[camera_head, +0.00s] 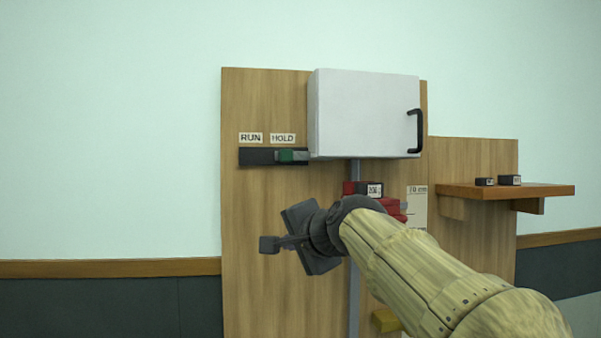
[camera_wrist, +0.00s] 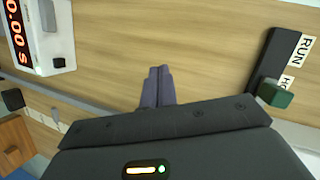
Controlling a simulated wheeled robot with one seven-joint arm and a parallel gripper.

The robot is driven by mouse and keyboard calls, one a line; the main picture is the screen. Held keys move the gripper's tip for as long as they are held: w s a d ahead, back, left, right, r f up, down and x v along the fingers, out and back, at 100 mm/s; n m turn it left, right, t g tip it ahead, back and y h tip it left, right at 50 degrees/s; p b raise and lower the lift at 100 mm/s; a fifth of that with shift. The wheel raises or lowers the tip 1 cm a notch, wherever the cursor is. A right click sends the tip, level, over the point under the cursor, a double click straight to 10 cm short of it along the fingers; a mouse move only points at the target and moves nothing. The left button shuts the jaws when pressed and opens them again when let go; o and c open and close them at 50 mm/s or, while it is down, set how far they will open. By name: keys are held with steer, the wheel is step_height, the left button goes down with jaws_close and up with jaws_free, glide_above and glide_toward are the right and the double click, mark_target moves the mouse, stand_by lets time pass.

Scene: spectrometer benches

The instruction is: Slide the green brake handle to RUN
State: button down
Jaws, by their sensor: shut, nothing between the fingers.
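The green brake handle (camera_head: 287,156) sits in a dark horizontal slot (camera_head: 256,156) on the wooden panel, at the right part of the slot under the HOLD label (camera_head: 283,138). The RUN label (camera_head: 251,138) is to its left. In the wrist view the handle (camera_wrist: 277,93) is at the right, at the lower end of the slot (camera_wrist: 281,55). My gripper (camera_head: 268,244) is below the handle in the head view, apart from it. In the wrist view its fingers (camera_wrist: 157,85) are together and empty, pointing along the bare wood.
A white box (camera_head: 364,114) with a black pull is mounted right of the slot. A grey vertical rail (camera_head: 354,290) runs below it, with a red carriage bearing a black 200 block (camera_head: 369,189). A shelf (camera_head: 505,190) with small black blocks is at right. Wood left of my gripper is clear.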

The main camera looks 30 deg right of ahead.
steer(key=s+d+r+m+t, duration=0.1)
steer(key=s+d+r+m, duration=0.1)
steer(key=r, duration=0.5)
steer(key=s+d+r+m+t, duration=0.1)
steer(key=s+r, duration=0.3)
steer(key=r, duration=0.4)
steer(key=shift+s+d+r+m+t+h, duration=0.15)
steer(key=shift+s+d+m+t+h, duration=0.2)
steer(key=shift+d+t, duration=0.4)
steer(key=shift+a, duration=0.1)
steer(key=p, duration=0.4)
glide_toward(305, 157)
steer(key=w, duration=0.1)
steer(key=w+a, duration=0.1)
steer(key=w, duration=0.1)
steer(key=w+a, duration=0.1)
steer(key=w, duration=0.1)
steer(key=shift+w, duration=0.2)
